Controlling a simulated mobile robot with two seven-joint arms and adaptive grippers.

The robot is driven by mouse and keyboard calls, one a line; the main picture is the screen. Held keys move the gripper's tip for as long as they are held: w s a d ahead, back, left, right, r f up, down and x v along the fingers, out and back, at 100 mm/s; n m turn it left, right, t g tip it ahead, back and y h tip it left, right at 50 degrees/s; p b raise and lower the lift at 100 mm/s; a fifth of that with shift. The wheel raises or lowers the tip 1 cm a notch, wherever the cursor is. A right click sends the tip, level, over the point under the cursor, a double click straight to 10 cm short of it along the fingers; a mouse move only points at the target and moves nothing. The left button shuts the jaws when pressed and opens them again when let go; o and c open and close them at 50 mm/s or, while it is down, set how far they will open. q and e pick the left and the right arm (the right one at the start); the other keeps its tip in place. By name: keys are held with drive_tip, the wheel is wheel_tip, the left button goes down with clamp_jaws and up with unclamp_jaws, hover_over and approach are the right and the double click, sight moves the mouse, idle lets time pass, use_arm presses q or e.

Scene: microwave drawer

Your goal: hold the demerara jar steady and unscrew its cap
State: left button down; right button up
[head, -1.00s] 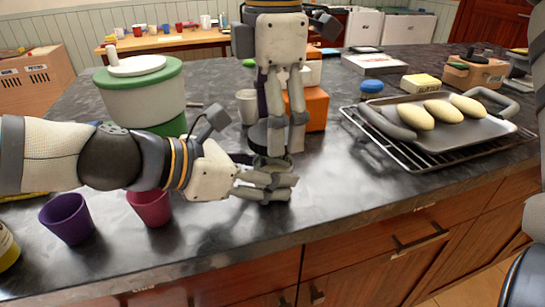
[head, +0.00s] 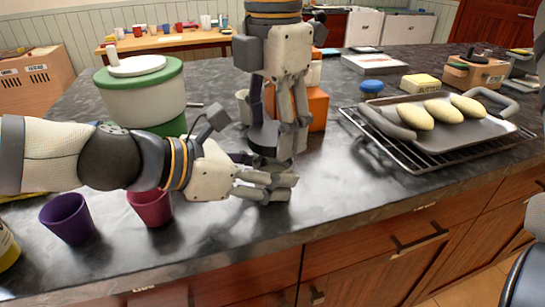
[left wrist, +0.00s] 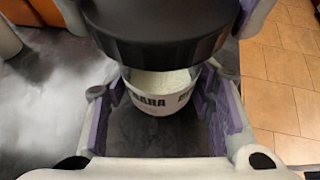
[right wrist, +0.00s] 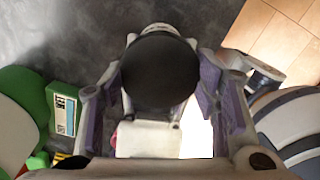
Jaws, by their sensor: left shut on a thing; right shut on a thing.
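The demerara jar (left wrist: 158,104) is white with dark lettering and stands between the fingers of my left gripper (left wrist: 165,125). Its pale contents show at its open mouth in the left wrist view. In the head view my left gripper (head: 283,186) is shut on the jar low over the counter, and its fingers hide most of it. The dark round cap (left wrist: 160,35) is above the jar, apart from the mouth. My right gripper (head: 290,147) comes down from above, shut on the cap (right wrist: 158,70). In the head view its fingers partly cover the cap (head: 263,138).
A purple cup (head: 67,218) and a red cup (head: 150,207) stand near the left arm. A green and white pot (head: 142,97) and an orange box (head: 317,109) stand behind. A tray (head: 455,143) with yellow items lies right. The front middle counter is clear.

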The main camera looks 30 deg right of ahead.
drive_tip(key=n, duration=0.9)
drive_tip(key=shift+f+n, duration=0.1)
drive_tip(key=shift+n, duration=0.3)
drive_tip(key=shift+r, duration=0.2)
drive_tip(key=o, duration=1.3)
drive_tip(key=shift+c, duration=0.2)
drive_tip(key=shift+r, duration=2.55)
